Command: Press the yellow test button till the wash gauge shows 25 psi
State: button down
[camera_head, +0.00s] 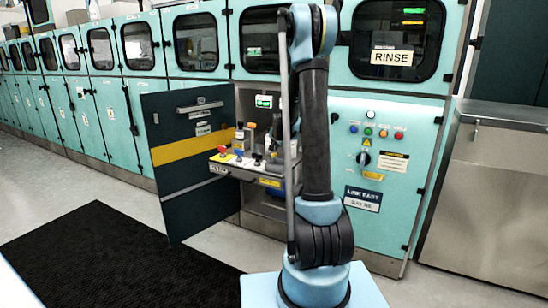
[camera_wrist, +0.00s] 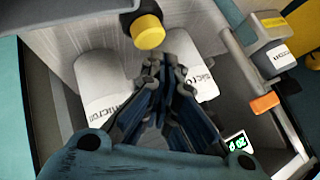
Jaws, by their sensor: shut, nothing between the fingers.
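A small display with green digits (camera_wrist: 238,142) is at the lower right of the wrist view, tilted and too small to read surely. My arm hides part of the cabinet, and I cannot make out the gripper there.
Two white filter cylinders (camera_wrist: 100,85) stand behind my fingers. An orange block (camera_wrist: 265,103) and a labelled box (camera_wrist: 265,60) lie to the right. An open dark door (camera_head: 190,150) with a yellow stripe stands left of the cabinet. A black mat (camera_head: 95,255) covers floor nearby.

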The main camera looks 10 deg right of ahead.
aim_at(276, 154)
jog(key=shift+f, duration=0.95)
dwell(1.1)
jog(key=shift+r, duration=0.1)
dwell(0.4)
jog(key=shift+r, duration=0.9)
jog(key=shift+r, duration=2.55)
